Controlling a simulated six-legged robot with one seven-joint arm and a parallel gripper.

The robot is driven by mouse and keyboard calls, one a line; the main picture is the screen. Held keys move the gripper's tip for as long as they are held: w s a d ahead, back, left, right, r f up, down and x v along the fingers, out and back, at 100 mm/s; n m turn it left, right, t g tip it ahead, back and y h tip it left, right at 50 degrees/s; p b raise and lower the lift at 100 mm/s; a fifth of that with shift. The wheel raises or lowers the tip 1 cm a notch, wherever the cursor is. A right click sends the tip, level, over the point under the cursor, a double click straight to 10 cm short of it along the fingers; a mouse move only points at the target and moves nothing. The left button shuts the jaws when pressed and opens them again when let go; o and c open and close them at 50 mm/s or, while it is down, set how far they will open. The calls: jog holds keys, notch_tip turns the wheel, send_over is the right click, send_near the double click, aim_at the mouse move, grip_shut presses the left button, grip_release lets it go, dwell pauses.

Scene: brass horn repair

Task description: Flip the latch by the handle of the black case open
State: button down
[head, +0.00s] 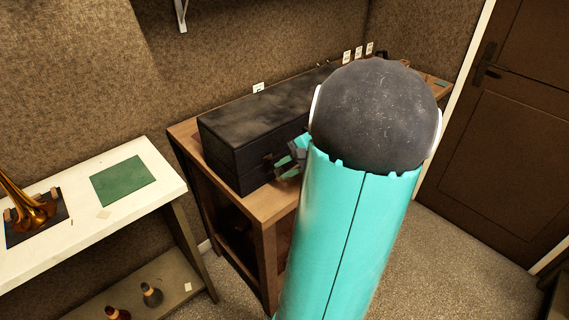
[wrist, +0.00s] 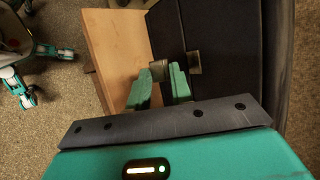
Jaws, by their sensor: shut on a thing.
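The black case (head: 262,112) lies lid closed on a wooden bench, its front face toward me. In the wrist view the case (wrist: 215,25) shows as two dark panels with a seam between them. My gripper (wrist: 161,77) has its green fingertips at the case front, close together around a small dull metal piece (wrist: 158,69), which looks like the latch. A metal plate (wrist: 194,62) on the seam sits just right of the right finger. In the head view my gripper (head: 293,156) is partly hidden by my arm. The case handle cannot be made out clearly.
The wooden bench (head: 185,133) has a bare strip before the case. A white table (head: 150,155) at left holds a green mat (head: 122,181) and a brass horn (head: 32,212). Bottles stand on its lower shelf. A brown door (head: 515,150) is at right.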

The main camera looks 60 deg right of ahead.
jog(key=f+t, duration=0.1)
jog(key=s+f+t, duration=0.1)
jog(key=t, duration=0.1)
jog(key=shift+s+a+f+n, duration=0.15)
jog(key=shift+f+n, duration=0.05)
jog(key=shift+n, duration=0.2)
jog(key=shift+s+f+n+t, duration=0.1)
jog(key=shift+f+n+t, duration=0.2)
jog(key=shift+f+t, duration=0.5)
jog(key=shift+s+f+n+t, duration=0.1)
jog(key=shift+f+n+t, duration=0.25)
jog(key=shift+t, duration=0.85)
jog(key=shift+a+f, duration=0.1)
jog(key=shift+f, duration=0.05)
jog(key=c, duration=1.4)
grip_release()
jog(key=shift+o, duration=0.2)
jog(key=v, duration=1.4)
jog(key=shift+w+a, duration=0.1)
jog(key=shift+w, duration=0.05)
